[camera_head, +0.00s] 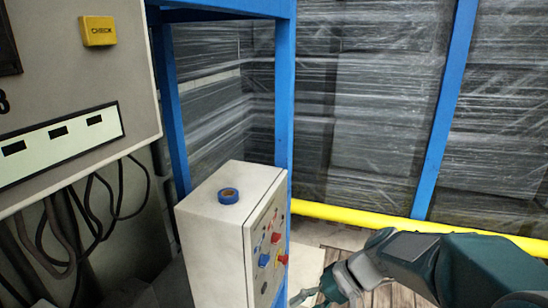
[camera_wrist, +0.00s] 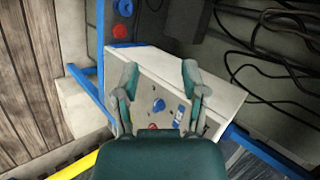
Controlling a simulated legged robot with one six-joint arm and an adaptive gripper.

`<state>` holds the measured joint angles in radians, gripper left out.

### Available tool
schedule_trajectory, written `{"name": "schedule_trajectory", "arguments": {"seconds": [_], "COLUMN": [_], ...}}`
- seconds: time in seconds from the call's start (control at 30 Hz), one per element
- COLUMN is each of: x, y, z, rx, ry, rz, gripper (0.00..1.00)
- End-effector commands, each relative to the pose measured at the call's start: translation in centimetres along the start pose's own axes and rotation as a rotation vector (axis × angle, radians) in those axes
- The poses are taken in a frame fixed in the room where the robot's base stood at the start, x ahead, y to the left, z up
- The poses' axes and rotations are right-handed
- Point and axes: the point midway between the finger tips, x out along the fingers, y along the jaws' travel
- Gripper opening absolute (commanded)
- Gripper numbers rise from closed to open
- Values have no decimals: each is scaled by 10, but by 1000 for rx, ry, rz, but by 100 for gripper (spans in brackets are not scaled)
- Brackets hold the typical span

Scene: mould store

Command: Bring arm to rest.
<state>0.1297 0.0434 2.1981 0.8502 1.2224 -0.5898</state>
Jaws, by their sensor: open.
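My gripper (camera_head: 308,293) shows at the lower middle of the head view, at the end of my dark teal arm, low and right of a white control box (camera_head: 215,245). In the wrist view my gripper (camera_wrist: 160,70) has its two fingers spread apart with nothing held between them. Behind the fingers is a pale panel (camera_wrist: 150,75) with a blue knob (camera_wrist: 158,105) and a partly hidden red part. I cannot tell whether the fingers touch the panel.
A blue tape roll (camera_head: 229,196) lies on the control box. A grey cabinet (camera_head: 80,60) with hanging cables (camera_head: 75,225) stands at left. Blue posts (camera_head: 284,90), a yellow rail (camera_head: 345,215) and plastic-wrapped stacks (camera_head: 370,100) fill the back. Wooden boards (camera_head: 385,293) lie low.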

Motion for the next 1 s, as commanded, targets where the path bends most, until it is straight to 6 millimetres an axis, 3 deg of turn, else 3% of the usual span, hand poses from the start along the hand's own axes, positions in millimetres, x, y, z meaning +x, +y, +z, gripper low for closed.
{"name": "schedule_trajectory", "arguments": {"seconds": [0.2, 0.6, 0.8, 1.0], "x": [-26, -82, -102, -105], "y": [-1, 13, 17, 18], "z": [46, 106, 121, 123], "rx": [-48, -140, -173, -178], "ry": [62, 339, 465, 488], "rz": [258, 663, 770, 789], "gripper": [56, 56, 56, 56]}}
